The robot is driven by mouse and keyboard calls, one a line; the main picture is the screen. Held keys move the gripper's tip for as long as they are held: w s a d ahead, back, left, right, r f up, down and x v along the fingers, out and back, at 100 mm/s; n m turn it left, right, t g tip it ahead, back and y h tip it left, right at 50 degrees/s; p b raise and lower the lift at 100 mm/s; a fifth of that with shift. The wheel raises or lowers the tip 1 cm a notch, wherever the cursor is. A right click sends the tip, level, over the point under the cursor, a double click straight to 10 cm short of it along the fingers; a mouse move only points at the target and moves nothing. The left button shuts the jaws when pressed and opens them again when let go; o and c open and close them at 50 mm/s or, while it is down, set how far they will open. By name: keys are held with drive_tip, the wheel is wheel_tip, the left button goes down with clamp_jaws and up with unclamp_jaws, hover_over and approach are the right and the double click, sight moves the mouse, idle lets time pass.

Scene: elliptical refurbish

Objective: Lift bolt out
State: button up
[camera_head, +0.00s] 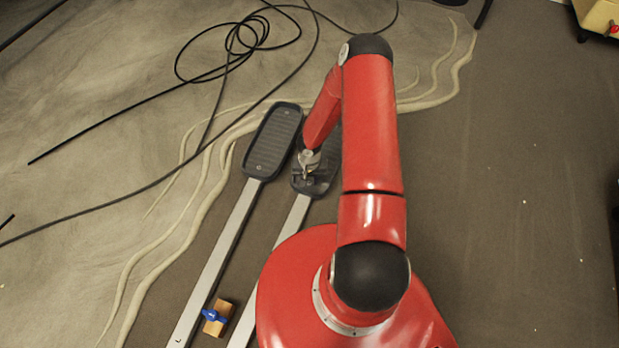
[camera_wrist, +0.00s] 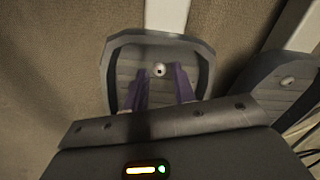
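A dark grey foot pedal (camera_wrist: 130,62) lies in the middle of the wrist view, on the end of a light metal rail (camera_wrist: 167,14). A small pale round bolt (camera_wrist: 159,70) shows on its ribbed face. My gripper (camera_wrist: 161,75) points at this pedal, its two purple fingers apart, with the bolt in line with the gap between their tips. I cannot tell whether the fingers touch the pedal. In the head view my gripper (camera_head: 308,172) is over the right pedal (camera_head: 322,186), whose bolt is hidden there.
A second pedal (camera_head: 272,140) lies to the left on its own rail (camera_head: 215,270); it also shows at the right of the wrist view (camera_wrist: 270,90) with a bolt (camera_wrist: 287,81). A wooden block (camera_head: 225,309) with a blue piece (camera_head: 211,315) sits between the rails. Black cables (camera_head: 235,50) lie behind.

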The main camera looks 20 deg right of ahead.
sight(309, 182)
clamp_jaws()
drive_tip(key=shift+r, duration=0.3)
drive_tip(key=shift+r+p, duration=0.75)
drive_tip(key=shift+r, duration=0.35)
drive_tip(key=shift+r+p, duration=0.9)
drive_tip(key=shift+r, duration=1.15)
